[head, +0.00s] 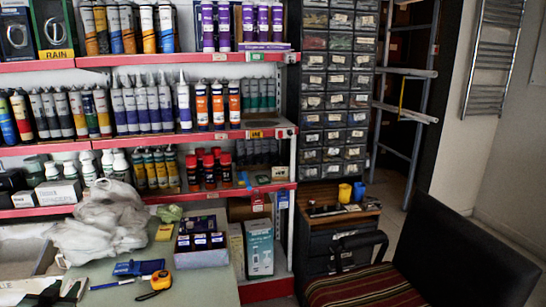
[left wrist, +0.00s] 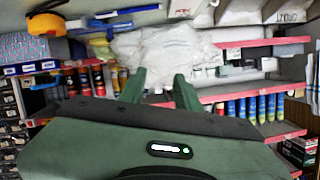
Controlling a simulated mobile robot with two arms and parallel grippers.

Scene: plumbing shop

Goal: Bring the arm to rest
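My left gripper (head: 62,291) shows at the lower left corner of the head view, over the near left part of the pale table (head: 205,287). In the left wrist view its two green fingers (left wrist: 160,88) stand apart with nothing between them, so it is open and empty. Beyond the fingers is a crumpled pale plastic bag (left wrist: 165,50), which also lies on the table in the head view (head: 98,225). My right gripper is in neither view.
Red-edged shelves (head: 190,137) of tubes and cans stand behind. A black chair (head: 460,255) with a striped seat is at the right.

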